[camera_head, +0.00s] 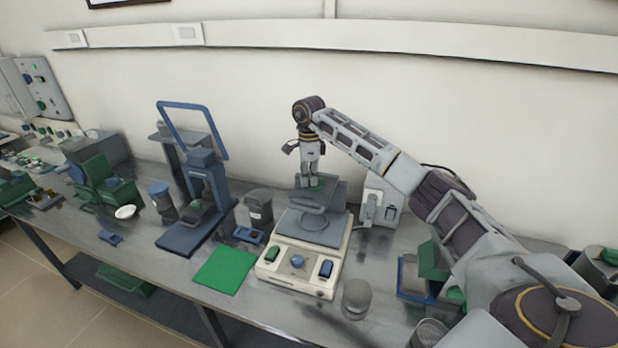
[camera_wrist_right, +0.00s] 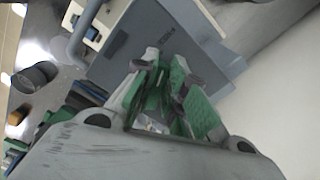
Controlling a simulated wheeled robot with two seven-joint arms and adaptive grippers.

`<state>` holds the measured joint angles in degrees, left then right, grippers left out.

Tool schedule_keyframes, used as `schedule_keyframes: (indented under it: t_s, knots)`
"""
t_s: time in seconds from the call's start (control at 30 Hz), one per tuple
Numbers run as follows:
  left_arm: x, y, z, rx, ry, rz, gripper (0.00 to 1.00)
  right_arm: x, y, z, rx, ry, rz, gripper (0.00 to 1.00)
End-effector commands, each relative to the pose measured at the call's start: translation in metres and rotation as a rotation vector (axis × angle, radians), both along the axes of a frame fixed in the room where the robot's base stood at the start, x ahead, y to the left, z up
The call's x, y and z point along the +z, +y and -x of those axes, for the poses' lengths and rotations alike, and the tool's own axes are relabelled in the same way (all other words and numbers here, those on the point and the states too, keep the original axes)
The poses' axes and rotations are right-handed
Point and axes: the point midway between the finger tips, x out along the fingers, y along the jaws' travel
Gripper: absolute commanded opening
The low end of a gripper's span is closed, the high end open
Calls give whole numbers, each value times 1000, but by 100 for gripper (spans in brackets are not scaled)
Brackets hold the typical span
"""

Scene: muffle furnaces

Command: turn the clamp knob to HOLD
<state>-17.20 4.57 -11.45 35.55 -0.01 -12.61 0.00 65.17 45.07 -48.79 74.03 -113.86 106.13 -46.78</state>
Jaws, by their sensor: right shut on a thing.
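The cream-based device (camera_head: 290,283) stands on the bench with a blue round knob (camera_head: 297,261) between a green and a blue control on its front panel. A grey round plate and grey upright part (camera_head: 328,193) sit above the base. My right gripper (camera_head: 312,182) points down at the top of that grey part, with green showing at its tips. In the right wrist view its fingers (camera_wrist_right: 168,97) are close together over a labelled grey panel (camera_wrist_right: 150,45). It is shut on what seems to be the clamp knob, mostly hidden between the fingers. My left gripper is out of view.
A blue-framed press (camera_head: 196,215) and a green mat (camera_head: 226,269) are left of the device. A grey cylinder (camera_head: 356,299) stands close at its front right. The wall is close behind.

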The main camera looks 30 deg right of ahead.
Motion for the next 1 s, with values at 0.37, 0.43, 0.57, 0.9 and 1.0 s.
schedule_keyframes:
  t_s: [0.37,0.43,0.57,0.9,1.0]
  knots:
    - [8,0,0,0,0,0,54,1,-2,-3,-177,1,0,0]
    - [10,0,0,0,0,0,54,1,-2,-4,-226,1,0,0]
    - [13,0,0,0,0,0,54,2,-3,-5,-328,0,0,0]
    - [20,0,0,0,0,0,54,2,-7,-8,-604,-1,-1,0]
    - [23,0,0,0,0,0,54,1,-8,-8,-685,0,0,0]
